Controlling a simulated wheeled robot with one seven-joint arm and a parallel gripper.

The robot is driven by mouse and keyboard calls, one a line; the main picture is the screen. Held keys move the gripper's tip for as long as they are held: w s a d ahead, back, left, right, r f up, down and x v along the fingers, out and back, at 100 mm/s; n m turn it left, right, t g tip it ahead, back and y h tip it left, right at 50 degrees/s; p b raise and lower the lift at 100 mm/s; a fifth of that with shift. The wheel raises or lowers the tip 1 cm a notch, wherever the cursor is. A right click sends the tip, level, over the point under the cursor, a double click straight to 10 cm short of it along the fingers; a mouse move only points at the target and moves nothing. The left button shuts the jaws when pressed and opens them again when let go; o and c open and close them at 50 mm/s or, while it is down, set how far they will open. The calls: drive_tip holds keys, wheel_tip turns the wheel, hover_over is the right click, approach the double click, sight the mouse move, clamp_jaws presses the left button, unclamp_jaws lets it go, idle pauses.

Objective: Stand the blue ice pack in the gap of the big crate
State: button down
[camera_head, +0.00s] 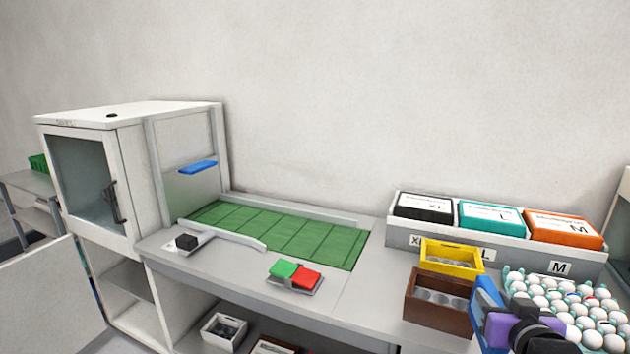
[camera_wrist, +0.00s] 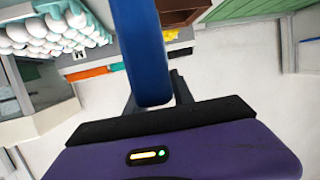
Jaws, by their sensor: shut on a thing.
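My gripper (camera_wrist: 155,98) is shut on the blue ice pack (camera_wrist: 141,45), which sticks out from between the fingers in the wrist view. In the head view the ice pack (camera_head: 486,300) is at the lower right, between a brown crate and the eggs, partly hidden by my gripper (camera_head: 492,322). The brown crate (camera_head: 424,308) looks larger than the yellow crate (camera_head: 452,267) behind it. Round cups show inside both. I cannot tell from these views whether the ice pack touches the brown crate, and no gap in it shows clearly.
A teal tray (camera_head: 515,278) full of eggs is close right of my gripper. A grey rack (camera_head: 405,238) with black, teal and orange boxes stands behind. A green mat (camera_head: 310,238), red and green buttons (camera_head: 296,274) and a white cabinet (camera_head: 130,120) are to the left.

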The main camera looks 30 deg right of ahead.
drive_tip(key=w+a+f+n+t+y, duration=0.1)
drive_tip(key=w+a+f+n+y, duration=0.1)
drive_tip(key=a+f, duration=0.6)
drive_tip(key=w+a+f+n+t+y, duration=0.1)
drive_tip(key=w+a+f+n+y, duration=0.1)
drive_tip(key=a+f, duration=0.6)
drive_tip(key=w+a+f+n+t+y, duration=0.1)
drive_tip(key=a+f, duration=0.6)
drive_tip(key=a, duration=1)
drive_tip(key=w+n+y, duration=0.1)
drive_tip(key=n+y, duration=0.1)
drive_tip(key=y, duration=0.1)
drive_tip(key=shift+f+y, duration=0.4)
